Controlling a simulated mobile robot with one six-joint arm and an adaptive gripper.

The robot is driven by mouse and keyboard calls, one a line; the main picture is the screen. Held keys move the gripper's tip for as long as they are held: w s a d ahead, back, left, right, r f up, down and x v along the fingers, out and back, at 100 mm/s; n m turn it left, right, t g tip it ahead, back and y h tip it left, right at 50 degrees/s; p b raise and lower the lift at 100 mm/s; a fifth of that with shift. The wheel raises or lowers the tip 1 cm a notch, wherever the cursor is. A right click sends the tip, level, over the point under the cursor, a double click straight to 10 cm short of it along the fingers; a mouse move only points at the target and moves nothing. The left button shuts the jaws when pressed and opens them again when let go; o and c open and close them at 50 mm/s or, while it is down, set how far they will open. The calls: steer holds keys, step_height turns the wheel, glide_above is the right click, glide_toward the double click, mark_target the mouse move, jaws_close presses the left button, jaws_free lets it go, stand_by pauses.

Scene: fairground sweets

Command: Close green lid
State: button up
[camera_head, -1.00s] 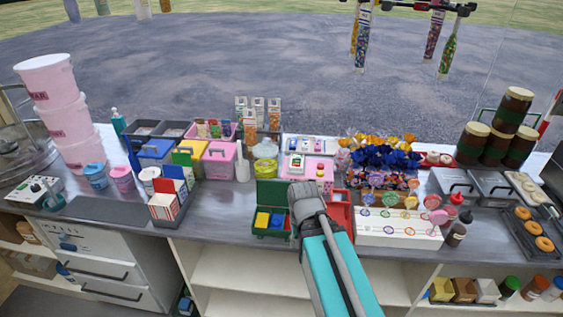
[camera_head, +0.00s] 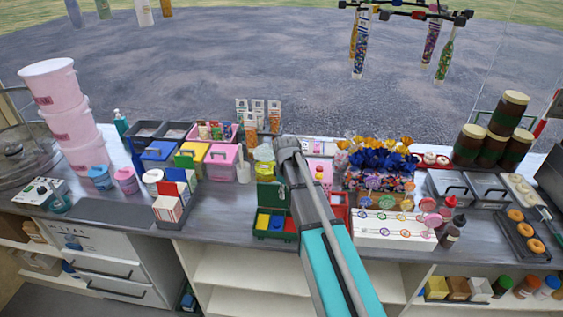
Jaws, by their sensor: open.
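The green box (camera_head: 274,235) stands at the front edge of the counter, with blue and yellow items inside. Its green lid (camera_head: 266,195) is open and stands upright at the back of the box. My gripper (camera_head: 287,150) is beyond and to the right of the lid in the picture, above the counter. It is open and appears empty; its fingertips are largely hidden by my own wrist. My arm crosses just right of the box and covers part of the area beside it.
A red box (camera_head: 340,208) stands right of my arm, partly hidden. A yellow-green jar (camera_head: 264,160) stands behind the lid. A white lollipop stand (camera_head: 392,228) is to the right. The counter left of the green box is clear.

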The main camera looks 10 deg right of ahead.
steer(key=w+r+n, duration=0.1)
steer(key=w, duration=0.2)
steer(key=w+n+p, duration=0.1)
steer(key=w+n, duration=0.1)
steer(key=w, duration=0.2)
steer(key=w+r+n+p, duration=0.1)
steer(key=w+n, duration=0.1)
steer(key=w, duration=0.1)
steer(key=shift+w+r, duration=0.2)
steer(key=shift+r, duration=0.15)
steer(key=shift+f, duration=0.15)
step_height(320, 180, down, 4)
steer(key=b, duration=0.4)
steer(key=shift+f+b, duration=0.25)
steer(key=shift+b, duration=0.15)
steer(key=shift+s+f+b, duration=0.2)
steer(key=shift+s+b, duration=0.05)
steer(key=shift+b, duration=0.1)
steer(key=f+b, duration=0.2)
steer(key=shift+w+f, duration=0.25)
steer(key=shift+f, duration=0.05)
steer(key=shift+s+f+b, duration=0.25)
steer(key=shift+f+b, duration=0.1)
steer(key=shift+b, duration=0.3)
steer(key=shift+s, duration=0.1)
